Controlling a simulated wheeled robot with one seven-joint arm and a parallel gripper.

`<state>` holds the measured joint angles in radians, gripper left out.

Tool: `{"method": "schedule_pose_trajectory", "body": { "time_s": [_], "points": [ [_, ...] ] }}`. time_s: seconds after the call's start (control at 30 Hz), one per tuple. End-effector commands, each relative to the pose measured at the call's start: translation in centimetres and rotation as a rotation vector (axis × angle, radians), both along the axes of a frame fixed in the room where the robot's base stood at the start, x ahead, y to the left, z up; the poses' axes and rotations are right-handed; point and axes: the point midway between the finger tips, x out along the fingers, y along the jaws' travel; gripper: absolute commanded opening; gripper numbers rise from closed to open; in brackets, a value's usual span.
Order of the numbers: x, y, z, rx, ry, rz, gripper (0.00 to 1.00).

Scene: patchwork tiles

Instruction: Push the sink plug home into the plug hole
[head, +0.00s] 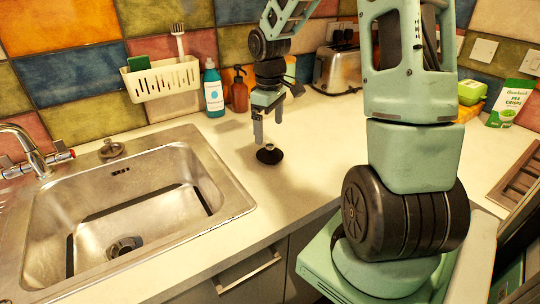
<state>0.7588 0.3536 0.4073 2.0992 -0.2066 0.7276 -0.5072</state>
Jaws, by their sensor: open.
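A round black plug (269,155) with a small raised top lies on the worktop to the right of the sink. My gripper (268,128) points down just above the plug, with its two fingers apart and nothing visible between them. I cannot tell whether a fingertip touches the plug. The steel sink (95,190) is at the left. Its round plug hole (125,246) shows in the basin floor, and its inside is too small to make out clearly.
A tap (30,152) and a small round metal piece (111,148) are at the sink's back edge. A blue bottle (213,92), a brown bottle (239,93) and a toaster (337,70) stand along the wall. A cream caddy (162,80) hangs above. The worktop around the plug is clear.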

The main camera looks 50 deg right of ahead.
Motion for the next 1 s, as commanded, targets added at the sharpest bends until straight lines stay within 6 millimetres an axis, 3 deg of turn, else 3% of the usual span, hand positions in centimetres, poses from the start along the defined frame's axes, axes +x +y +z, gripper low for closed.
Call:
{"method": "schedule_pose_trajectory", "body": {
  "time_s": [0.1,0.37,0.6,0.9,0.93,1.0],
  "points": [
    [0.0,0.0,-1.6,0.001,0.001,0.001,0.99],
    [-0.1,0.0,-3.5,0.001,0.002,0.0,0.99],
    [-0.1,-0.2,-6.9,0.001,0.001,0.001,0.99],
    [-0.1,-0.2,-7.5,-0.001,-0.001,0.0,0.99],
    [-0.1,-0.2,-7.5,-0.001,-0.001,0.0,0.97],
    [-0.1,-0.2,-7.5,-0.001,-0.001,0.0,0.77]
  ]
}}
